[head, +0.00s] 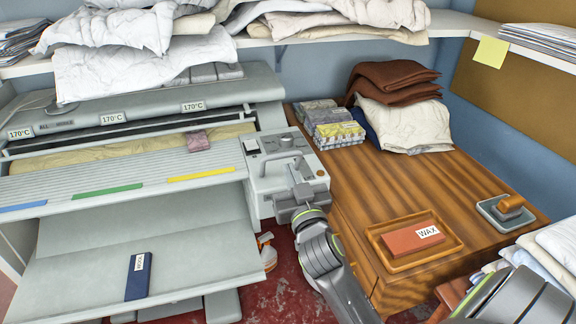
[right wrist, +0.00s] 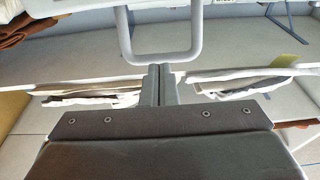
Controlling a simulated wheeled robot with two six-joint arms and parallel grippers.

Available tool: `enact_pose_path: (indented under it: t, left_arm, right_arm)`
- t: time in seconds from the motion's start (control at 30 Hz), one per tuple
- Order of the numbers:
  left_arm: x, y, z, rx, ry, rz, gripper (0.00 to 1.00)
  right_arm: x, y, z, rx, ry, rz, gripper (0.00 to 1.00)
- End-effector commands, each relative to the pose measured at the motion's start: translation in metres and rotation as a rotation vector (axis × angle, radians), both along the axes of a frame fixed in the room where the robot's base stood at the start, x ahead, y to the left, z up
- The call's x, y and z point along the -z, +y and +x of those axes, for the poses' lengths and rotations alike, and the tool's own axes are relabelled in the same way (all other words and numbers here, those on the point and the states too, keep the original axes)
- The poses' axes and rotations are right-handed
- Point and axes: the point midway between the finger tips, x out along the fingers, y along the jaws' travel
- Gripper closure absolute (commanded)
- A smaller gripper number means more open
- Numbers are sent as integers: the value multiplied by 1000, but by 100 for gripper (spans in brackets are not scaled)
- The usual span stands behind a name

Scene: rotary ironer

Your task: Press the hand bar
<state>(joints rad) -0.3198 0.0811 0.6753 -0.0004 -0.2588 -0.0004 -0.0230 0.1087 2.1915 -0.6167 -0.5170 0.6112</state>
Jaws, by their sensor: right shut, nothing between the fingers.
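The ironer (head: 120,207) fills the left side of the head view. Its end housing (head: 258,178) carries a grey handle, which looks like the hand bar (head: 287,163). In the right wrist view the bar (right wrist: 165,58) is a grey U-shaped loop with its closed end toward me. My right gripper (head: 298,194) is at the housing, just in front of the bar. In the right wrist view its shut, empty fingers (right wrist: 160,72) reach up to the bar's crosspiece; I cannot tell whether they touch it. My left gripper is not in view.
A wooden table (head: 365,195) on the right holds folded cloths (head: 405,115), a tray (head: 400,262) with a wax block (head: 412,237), and a small dish with a brush (head: 507,209). A shelf of linen (head: 340,32) hangs above. A dark blue pad (head: 137,280) lies on the ironer's lower board.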

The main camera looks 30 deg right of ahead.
Motion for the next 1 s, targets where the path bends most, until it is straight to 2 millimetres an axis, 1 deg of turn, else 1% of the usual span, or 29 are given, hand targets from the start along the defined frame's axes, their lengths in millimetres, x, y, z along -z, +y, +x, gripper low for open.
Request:
enact_pose_path:
  t: [0.03, 0.1, 0.23, 0.43, 0.67, 0.87, 1.0]
  left_arm:
    - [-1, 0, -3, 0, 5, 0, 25]
    - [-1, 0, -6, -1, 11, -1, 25]
    - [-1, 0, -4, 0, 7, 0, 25]
    - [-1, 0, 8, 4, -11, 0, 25]
    - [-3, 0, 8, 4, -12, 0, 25]
    - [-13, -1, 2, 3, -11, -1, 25]
    - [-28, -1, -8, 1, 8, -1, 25]
  right_arm:
    - [-3, -2, 6, 0, -1, -4, 100]
    - [-4, -3, 13, -1, -1, -3, 100]
    - [-4, -5, 19, 0, 1, -2, 100]
    - [-4, -6, 21, 0, 0, 0, 100]
    - [-5, -6, 21, 0, 1, -1, 100]
    - [-9, -6, 22, 0, 22, 6, 100]
    - [-14, -7, 24, 0, 57, 16, 100]
